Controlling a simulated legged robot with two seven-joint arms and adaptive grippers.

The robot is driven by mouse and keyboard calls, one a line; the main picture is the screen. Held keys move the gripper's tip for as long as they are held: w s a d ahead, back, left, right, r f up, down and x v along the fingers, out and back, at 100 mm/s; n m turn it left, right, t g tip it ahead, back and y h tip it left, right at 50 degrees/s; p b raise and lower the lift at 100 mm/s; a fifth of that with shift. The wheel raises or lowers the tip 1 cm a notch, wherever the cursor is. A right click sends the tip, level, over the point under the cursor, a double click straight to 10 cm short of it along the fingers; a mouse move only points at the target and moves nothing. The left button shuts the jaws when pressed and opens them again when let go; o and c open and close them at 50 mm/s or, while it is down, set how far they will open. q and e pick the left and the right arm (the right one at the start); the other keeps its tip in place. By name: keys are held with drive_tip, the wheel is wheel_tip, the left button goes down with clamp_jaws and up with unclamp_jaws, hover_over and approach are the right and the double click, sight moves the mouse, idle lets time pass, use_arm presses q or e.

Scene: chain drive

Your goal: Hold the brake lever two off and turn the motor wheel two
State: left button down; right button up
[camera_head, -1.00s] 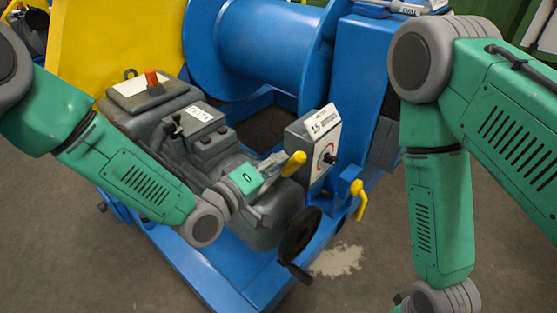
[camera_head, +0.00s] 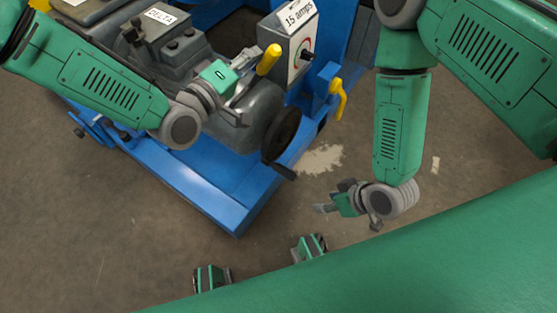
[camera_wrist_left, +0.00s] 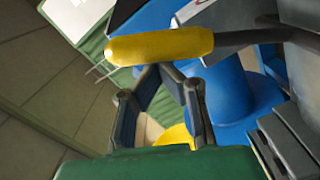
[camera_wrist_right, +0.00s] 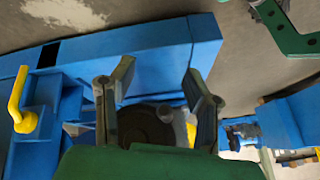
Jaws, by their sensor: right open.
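The brake lever two has a yellow handle (camera_head: 268,59) beside the grey control box. In the left wrist view the yellow handle (camera_wrist_left: 160,46) lies across the tips of my left gripper (camera_wrist_left: 162,74). The fingers converge and look shut, with nothing between them; contact is hard to tell. The motor wheel two (camera_head: 281,136) is a dark handwheel with a crank knob at the machine's front. My right gripper (camera_head: 348,212) is open and empty, below and right of the wheel. In the right wrist view a dark round part, likely the wheel (camera_wrist_right: 142,125), shows between its fingers (camera_wrist_right: 158,72).
A second yellow lever (camera_head: 338,92) stands on a blue bracket right of the wheel. The grey box with an amps label (camera_head: 300,40) rises behind. The blue base edge (camera_head: 225,205) runs below the wheel. Open floor (camera_head: 120,230) lies in front.

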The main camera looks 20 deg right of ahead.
sight(279, 168)
drive_tip(key=w+n+t+y, duration=0.1)
drive_tip(key=t+y, duration=0.1)
drive_tip(key=t, duration=0.1)
drive_tip(key=w+a+n+t+y, duration=0.1)
drive_tip(key=t+y, duration=0.1)
drive_tip(key=t, duration=0.1)
drive_tip(key=w+n+t+y, duration=0.1)
drive_tip(key=t+y, duration=0.2)
drive_tip(key=shift+w+a+t, duration=0.15)
drive_tip(key=shift+a+t, duration=0.15)
drive_tip(key=shift+a, duration=0.1)
drive_tip(key=x, duration=1.2)
clamp_jaws()
